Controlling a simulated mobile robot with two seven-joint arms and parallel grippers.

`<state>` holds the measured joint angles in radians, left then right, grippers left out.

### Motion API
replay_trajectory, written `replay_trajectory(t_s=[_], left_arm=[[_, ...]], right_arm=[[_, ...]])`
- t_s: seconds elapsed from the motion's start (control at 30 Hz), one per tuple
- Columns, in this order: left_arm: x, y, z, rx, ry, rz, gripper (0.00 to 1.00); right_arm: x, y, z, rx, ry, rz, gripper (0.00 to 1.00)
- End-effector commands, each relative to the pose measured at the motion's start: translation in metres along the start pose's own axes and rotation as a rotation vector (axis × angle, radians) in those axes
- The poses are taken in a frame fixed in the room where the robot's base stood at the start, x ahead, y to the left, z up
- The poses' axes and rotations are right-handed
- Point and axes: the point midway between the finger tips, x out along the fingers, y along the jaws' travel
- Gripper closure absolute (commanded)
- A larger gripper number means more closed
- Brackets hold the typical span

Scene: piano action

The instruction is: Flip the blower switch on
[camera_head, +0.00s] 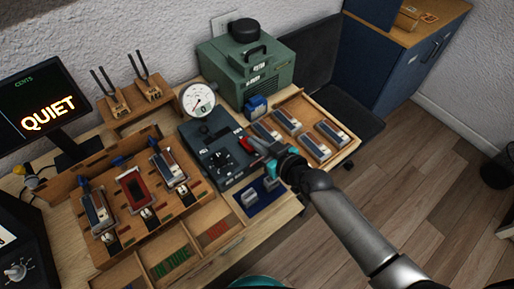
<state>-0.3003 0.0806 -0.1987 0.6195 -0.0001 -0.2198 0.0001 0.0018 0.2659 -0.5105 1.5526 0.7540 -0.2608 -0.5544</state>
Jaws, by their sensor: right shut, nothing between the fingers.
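A dark grey control box (205,158) with a dial and a round white gauge (198,99) stands mid-bench. No label on it is readable, so I cannot tell for sure which control is the blower switch. A small red part (245,143) shows at the box's right edge, by my right fingertips. A green box-shaped unit (231,76) with a handle and a black knob on top stands behind. My right gripper (260,148) is shut and empty, reaching in from the lower right over the box's right edge. I cannot tell whether it touches. My left gripper is out of view.
A wooden tray (346,153) with several metal-and-wood pieces lies right of the gripper. A dark blue mat (268,205) with small parts lies just below it. A wooden rack (98,249) stands left, near a screen reading QUIET (45,105) and two tuning forks (141,68).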

Motion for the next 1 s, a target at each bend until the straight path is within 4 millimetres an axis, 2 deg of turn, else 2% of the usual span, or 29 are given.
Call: replay_trajectory(t_s=[0.03, 0.2, 0.57, 0.77, 1.0], left_arm=[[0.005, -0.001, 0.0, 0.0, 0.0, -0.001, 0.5], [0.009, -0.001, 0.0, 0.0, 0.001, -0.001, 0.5], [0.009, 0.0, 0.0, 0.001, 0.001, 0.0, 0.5], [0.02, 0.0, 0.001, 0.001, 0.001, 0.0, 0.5], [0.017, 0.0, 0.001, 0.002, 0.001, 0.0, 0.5]], right_arm=[[0.003, 0.0, 0.009, 0.0, 0.0, 0.0, 1.0], [0.005, 0.001, 0.019, 0.0, 0.001, 0.001, 1.0], [0.004, 0.0, 0.019, -0.001, 0.002, 0.001, 1.0], [0.006, 0.0, 0.033, -0.002, 0.001, 0.0, 1.0], [0.005, 0.0, 0.029, 0.0, 0.001, 0.0, 1.0]])
